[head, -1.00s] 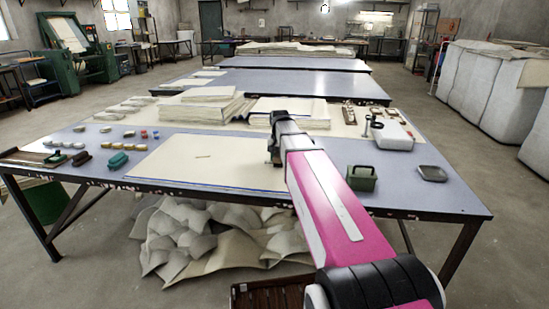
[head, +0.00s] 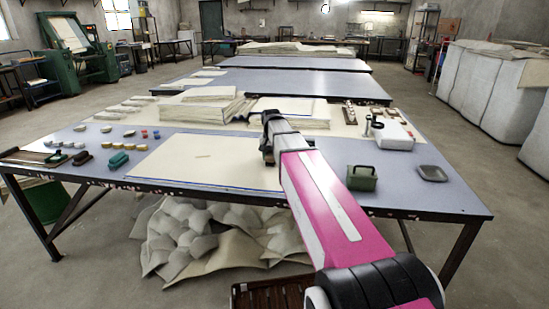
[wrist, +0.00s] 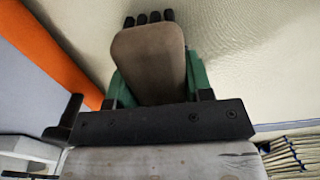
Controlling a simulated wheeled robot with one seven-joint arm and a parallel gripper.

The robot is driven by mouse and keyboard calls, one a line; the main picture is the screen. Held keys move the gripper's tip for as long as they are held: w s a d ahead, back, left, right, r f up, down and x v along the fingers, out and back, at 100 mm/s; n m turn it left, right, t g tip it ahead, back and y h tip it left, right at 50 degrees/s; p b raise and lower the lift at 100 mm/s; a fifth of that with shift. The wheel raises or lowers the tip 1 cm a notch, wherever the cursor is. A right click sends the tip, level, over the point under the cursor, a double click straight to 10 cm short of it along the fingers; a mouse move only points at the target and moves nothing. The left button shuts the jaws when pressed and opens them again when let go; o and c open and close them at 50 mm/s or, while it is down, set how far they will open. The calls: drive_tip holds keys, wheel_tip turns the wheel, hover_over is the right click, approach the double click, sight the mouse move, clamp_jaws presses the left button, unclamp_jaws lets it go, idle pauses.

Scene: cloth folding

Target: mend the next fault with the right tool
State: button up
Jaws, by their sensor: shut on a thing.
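My gripper (head: 267,150) is over the right part of the cream cloth sheet (head: 170,165) on the front table. In the wrist view my gripper (wrist: 155,85) is shut on a green tool (wrist: 197,75). Most of the tool is hidden behind a worn tan finger, and a row of dark knobs shows beyond it. I cannot tell what kind of tool it is. Pale cloth (wrist: 255,60) lies beyond it; contact is unclear. A small faint mark (head: 203,156) shows on the sheet, left of my gripper. Blue lines run along the sheet's edges.
A green block (head: 118,160), a dark brown one (head: 84,158) and several small pieces lie at the left. A green box with a handle (head: 361,178), a dark dish (head: 432,173) and a white device (head: 395,136) stand right. Cloth stacks (head: 205,105) are behind.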

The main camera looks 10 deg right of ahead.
sight(263, 162)
drive_tip(key=shift+w+a+f, duration=0.1)
drive_tip(key=shift+w+a, duration=0.2)
drive_tip(key=shift+a, duration=0.6)
drive_tip(key=shift+w+a+f, duration=0.1)
drive_tip(key=shift+w+a, duration=0.2)
drive_tip(key=shift+a, duration=0.7)
drive_tip(key=shift+f, duration=0.1)
drive_tip(key=shift+s+d+f, duration=0.1)
drive_tip(key=shift+s+d, duration=0.15)
drive_tip(key=shift+d, duration=0.45)
drive_tip(key=shift+s+d, duration=0.2)
drive_tip(key=shift+d, duration=0.45)
drive_tip(key=shift+s+d+f, duration=0.1)
drive_tip(key=shift+s+d, duration=0.15)
drive_tip(key=shift+d, duration=0.45)
drive_tip(key=shift+s+d+r, duration=0.1)
drive_tip(key=shift+s+d, duration=0.1)
drive_tip(key=shift+d, duration=0.45)
drive_tip(key=shift+s+d+f, duration=0.1)
drive_tip(key=shift+s+d, duration=0.15)
drive_tip(key=shift+d, duration=0.35)
drive_tip(key=shift+s+d+r, duration=0.1)
drive_tip(key=shift+s+d, duration=0.1)
drive_tip(key=shift+d, duration=0.45)
drive_tip(key=shift+d+r, duration=0.2)
drive_tip(key=shift+r, duration=0.45)
drive_tip(key=shift+w+a+r, duration=0.1)
drive_tip(key=shift+r, duration=1.1)
drive_tip(key=shift+a+r, duration=0.1)
drive_tip(key=shift+r, duration=1.1)
